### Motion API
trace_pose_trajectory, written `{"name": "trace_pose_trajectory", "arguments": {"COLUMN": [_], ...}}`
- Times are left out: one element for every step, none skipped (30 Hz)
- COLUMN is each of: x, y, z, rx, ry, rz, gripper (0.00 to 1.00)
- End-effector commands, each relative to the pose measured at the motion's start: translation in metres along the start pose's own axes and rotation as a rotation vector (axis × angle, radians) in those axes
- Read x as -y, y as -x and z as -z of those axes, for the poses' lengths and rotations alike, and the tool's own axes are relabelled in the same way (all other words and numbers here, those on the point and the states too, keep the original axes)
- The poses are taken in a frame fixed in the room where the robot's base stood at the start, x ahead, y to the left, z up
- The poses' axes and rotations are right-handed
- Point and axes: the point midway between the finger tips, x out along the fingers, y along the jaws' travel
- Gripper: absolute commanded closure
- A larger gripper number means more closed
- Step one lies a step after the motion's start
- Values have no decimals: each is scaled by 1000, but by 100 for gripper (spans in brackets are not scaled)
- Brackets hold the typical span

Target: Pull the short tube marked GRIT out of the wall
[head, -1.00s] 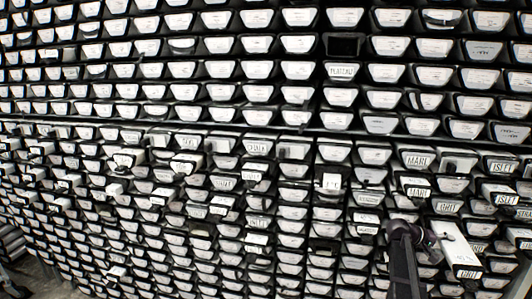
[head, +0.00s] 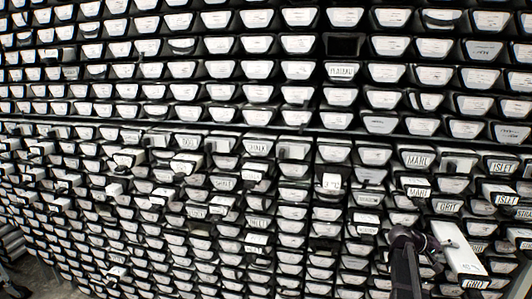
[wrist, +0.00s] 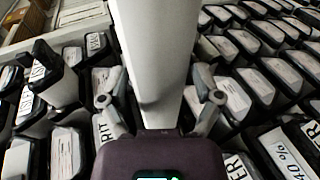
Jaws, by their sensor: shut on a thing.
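A long white tube (head: 459,248) sticks out from the wall at the lower right of the head view. Its dark-rimmed front cap (head: 475,284) carries a label that appears to read GRIT. My gripper (head: 433,242) is shut on this tube from its left side. In the wrist view the white tube (wrist: 158,60) runs between the two fingers of my gripper (wrist: 161,97), one on each side. I cannot tell how much of its rear end is still in the wall. Another GRIT label (head: 449,207) shows on a tube end just above it.
The wall is packed with rows of dark-rimmed, white-labelled tube ends. Several neighbours protrude, including one marked MARL (head: 417,193) and one marked ISLET (head: 506,199). In the wrist view a protruding white tube (wrist: 55,77) stands left of the held one. An open dark slot (head: 342,45) is higher up.

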Motion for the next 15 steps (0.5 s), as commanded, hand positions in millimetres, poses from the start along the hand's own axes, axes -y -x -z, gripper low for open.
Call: {"name": "trace_pose_trajectory", "arguments": {"x": [-1,-1,-1,-1,-1,-1,-1,-1,-1,-1,-1,-1,-1,-1,-1], "y": [1,1,1,1,2,2,2,2,2,3,3,3,3,4,4], "z": [-4,-6,-8,-9,-10,-12,-14,-15,-17,-18,-20,-22,-23,-25,-26], "rx": [2,2,2,2,2,2,2,2,2,2,2,2,2,2,2], "ry": [1,1,1,1,1,1,1,1,1,1,1,1,1,1,1], "rz": [-2,-2,-2,-2,-2,-2,-2,-2,-2,-3,-3,-3,-3,-3,-3], "gripper": [79,79,79,79,79,79,79,79,79,79,79,79,79,79,79]}}
